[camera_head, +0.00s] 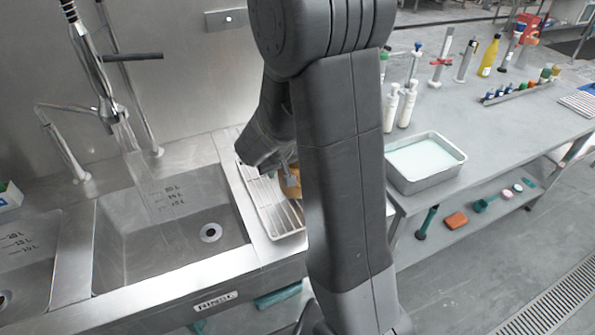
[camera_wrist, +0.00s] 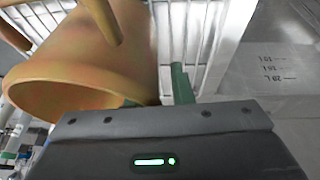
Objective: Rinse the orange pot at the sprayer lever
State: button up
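The orange pot (camera_head: 291,181) is at the white draining rack, partly hidden behind my arm in the head view. In the wrist view the orange pot (camera_wrist: 85,75) is large at the upper left, its wide mouth tilted toward the camera. My gripper (camera_wrist: 155,92) is at its rim, with one green fingertip inside the mouth and the other just outside the wall. A gap shows beside the wall, so the fingers look open. The head view mostly hides the gripper. The sprayer (camera_head: 97,75) with its dark lever (camera_head: 132,57) hangs over the sink at the left.
The sink basin (camera_head: 170,255) with volume marks lies left of the draining rack (camera_head: 262,203). A metal tray of pale liquid (camera_head: 424,160) stands on the right counter, with bottles behind it. A thin tap (camera_head: 65,145) stands at the far left.

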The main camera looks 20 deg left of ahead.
grip_shut()
